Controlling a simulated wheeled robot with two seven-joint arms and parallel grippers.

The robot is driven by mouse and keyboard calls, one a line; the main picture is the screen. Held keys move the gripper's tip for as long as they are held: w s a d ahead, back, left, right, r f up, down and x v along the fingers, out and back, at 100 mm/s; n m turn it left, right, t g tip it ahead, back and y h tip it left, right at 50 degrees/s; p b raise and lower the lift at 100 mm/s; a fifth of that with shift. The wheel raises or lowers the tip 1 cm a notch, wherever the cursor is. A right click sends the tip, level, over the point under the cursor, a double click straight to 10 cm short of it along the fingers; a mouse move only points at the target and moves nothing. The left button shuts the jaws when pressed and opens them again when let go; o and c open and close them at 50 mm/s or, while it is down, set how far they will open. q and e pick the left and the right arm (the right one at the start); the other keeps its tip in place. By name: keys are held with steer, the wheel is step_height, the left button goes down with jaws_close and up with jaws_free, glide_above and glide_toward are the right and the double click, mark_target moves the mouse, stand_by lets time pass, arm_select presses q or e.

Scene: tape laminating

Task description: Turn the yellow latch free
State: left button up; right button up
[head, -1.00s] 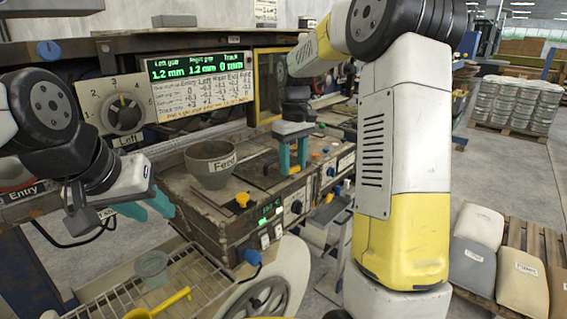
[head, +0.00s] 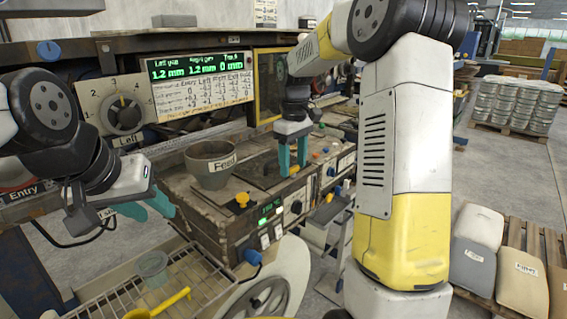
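A small yellow knob-like piece (head: 242,200), which looks like the yellow latch, sits at the top front edge of the machine, below and right of the grey Feed bowl (head: 212,168). My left gripper (head: 146,210) is left of it, beyond the bowl's left side, with its teal fingers apart and nothing between them. My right gripper (head: 293,160) points down over the machine's top, right of the yellow piece and apart from it. Its teal fingers are apart and look empty. Whether its tips touch the surface cannot be told.
A wire rack (head: 205,285) with a small grey-green cup (head: 153,266) and a yellow scoop (head: 160,304) lies at the front left. A blue knob (head: 252,257) sticks out low on the machine front. A display board (head: 200,80) and numbered dial (head: 122,112) stand behind.

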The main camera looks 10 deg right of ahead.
mark_target(293, 168)
steer(key=shift+o, duration=0.3)
step_height(293, 168, up, 8)
steer(key=shift+f, duration=0.25)
steer(key=shift+r, duration=0.15)
steer(key=shift+s+r, duration=0.1)
steer(key=shift+s, duration=0.1)
steer(key=s+a+f+m+t+y, duration=0.1)
steer(key=s+m+t, duration=0.5)
steer(key=s, duration=1.8)
steer(key=shift+s+a+f+m+y, duration=0.3)
steer(key=shift+f+m+y, duration=0.2)
steer(key=shift+m+y, duration=0.1)
